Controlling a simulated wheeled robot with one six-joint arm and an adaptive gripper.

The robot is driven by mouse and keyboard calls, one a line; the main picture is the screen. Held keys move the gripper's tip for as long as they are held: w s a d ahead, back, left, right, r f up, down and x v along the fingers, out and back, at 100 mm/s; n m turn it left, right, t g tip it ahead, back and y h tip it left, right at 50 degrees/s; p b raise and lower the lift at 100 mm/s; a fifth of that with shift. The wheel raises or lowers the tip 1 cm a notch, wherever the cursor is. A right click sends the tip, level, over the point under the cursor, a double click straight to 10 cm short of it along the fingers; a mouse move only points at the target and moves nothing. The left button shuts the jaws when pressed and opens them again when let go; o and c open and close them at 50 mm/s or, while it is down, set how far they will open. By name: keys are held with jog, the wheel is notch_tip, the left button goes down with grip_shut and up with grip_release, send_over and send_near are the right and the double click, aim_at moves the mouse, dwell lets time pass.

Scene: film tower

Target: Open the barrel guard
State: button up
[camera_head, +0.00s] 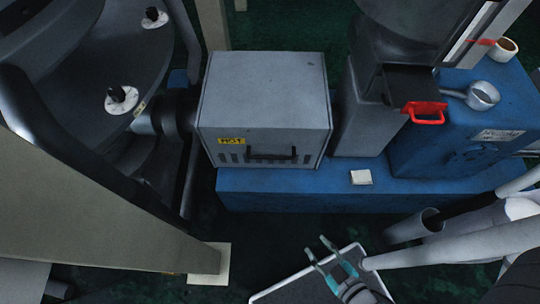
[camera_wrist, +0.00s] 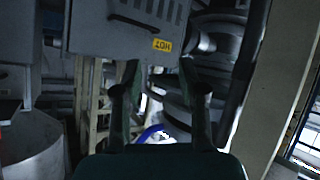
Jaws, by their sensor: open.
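The barrel guard (camera_head: 262,92) is a grey box on the blue machine base, with its cover down. Its front has a yellow HOT label (camera_head: 232,140), vent slots and a black bar handle (camera_head: 272,155). My gripper (camera_head: 316,246) is open and empty, in front of and below the guard, apart from the handle. In the wrist view the guard (camera_wrist: 85,35) appears upside down at the top, with its handle (camera_wrist: 133,22) and HOT label (camera_wrist: 162,45). The open fingers (camera_wrist: 159,75) show below it, touching nothing.
A grey hopper column (camera_head: 360,120) and a red-handled part (camera_head: 424,110) stand right of the guard. A scoop (camera_head: 482,95) and tape roll (camera_head: 505,48) lie on the blue cabinet (camera_head: 430,150). A beige beam (camera_head: 90,200) is at left. A grey-edged tray (camera_head: 300,285) lies below my gripper.

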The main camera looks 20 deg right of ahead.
jog(key=w+d+f+n+g+h, duration=0.1)
jog(key=w+f+n, duration=0.15)
jog(key=f, duration=0.45)
jog(key=w+f+n+g+h, duration=0.1)
jog(key=w+f+g, duration=0.1)
jog(key=w+f, duration=0.35)
jog(key=n+t+h, duration=0.1)
jog(key=n+h, duration=0.1)
jog(key=h, duration=0.9)
send_near(271, 157)
jog(key=x, duration=1)
jog(key=shift+w+d+f, duration=0.1)
jog(key=shift+d+f, duration=0.05)
jog(key=shift+f, duration=0.3)
grip_shut()
